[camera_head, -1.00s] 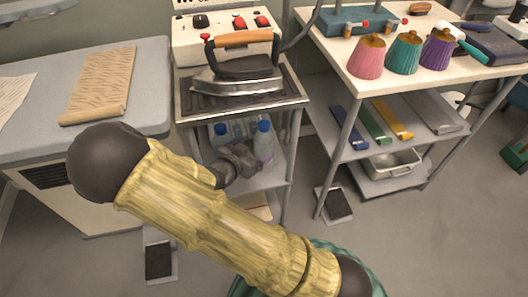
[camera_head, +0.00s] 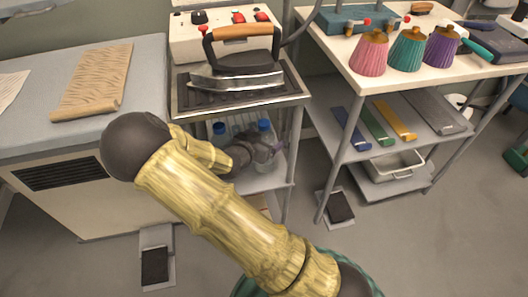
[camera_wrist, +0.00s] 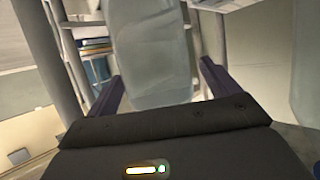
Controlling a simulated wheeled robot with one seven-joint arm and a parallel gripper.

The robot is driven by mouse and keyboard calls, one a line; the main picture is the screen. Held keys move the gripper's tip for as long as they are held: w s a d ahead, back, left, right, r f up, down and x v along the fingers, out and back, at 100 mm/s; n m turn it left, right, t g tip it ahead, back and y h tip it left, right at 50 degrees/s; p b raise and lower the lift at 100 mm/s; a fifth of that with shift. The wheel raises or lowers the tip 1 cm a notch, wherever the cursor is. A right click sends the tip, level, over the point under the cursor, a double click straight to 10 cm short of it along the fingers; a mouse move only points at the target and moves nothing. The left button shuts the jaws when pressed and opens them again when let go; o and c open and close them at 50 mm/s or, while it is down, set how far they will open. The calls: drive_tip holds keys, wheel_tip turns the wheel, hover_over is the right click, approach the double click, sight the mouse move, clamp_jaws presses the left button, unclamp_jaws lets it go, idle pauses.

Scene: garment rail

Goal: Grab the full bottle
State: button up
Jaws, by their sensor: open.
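Two clear bottles with blue caps stand on the shelf under the iron: a left bottle (camera_head: 219,129) and a right bottle (camera_head: 264,126). My arm and gripper (camera_head: 266,153) hide much of both. In the wrist view a pale translucent bottle (camera_wrist: 150,45) stands between the two open fingers of my gripper (camera_wrist: 161,72), with gaps at its sides. Its cap is out of that view. I cannot tell from these frames which bottle is full. Another translucent surface (camera_wrist: 309,60), perhaps the other bottle, shows at the right edge of the wrist view.
An iron (camera_head: 238,65) rests on the top of the metal stand, above the shelf. Stand legs (camera_head: 290,150) flank the opening. A grey-topped cabinet (camera_head: 40,120) is at left. A white table (camera_head: 440,75) with coloured cones is at right.

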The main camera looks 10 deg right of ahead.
drive_tip(key=shift+x, duration=0.75)
drive_tip(key=c, duration=1.5)
drive_tip(key=shift+r, duration=0.1)
drive_tip(key=shift+c, duration=0.2)
drive_tip(key=shift+r, duration=0.15)
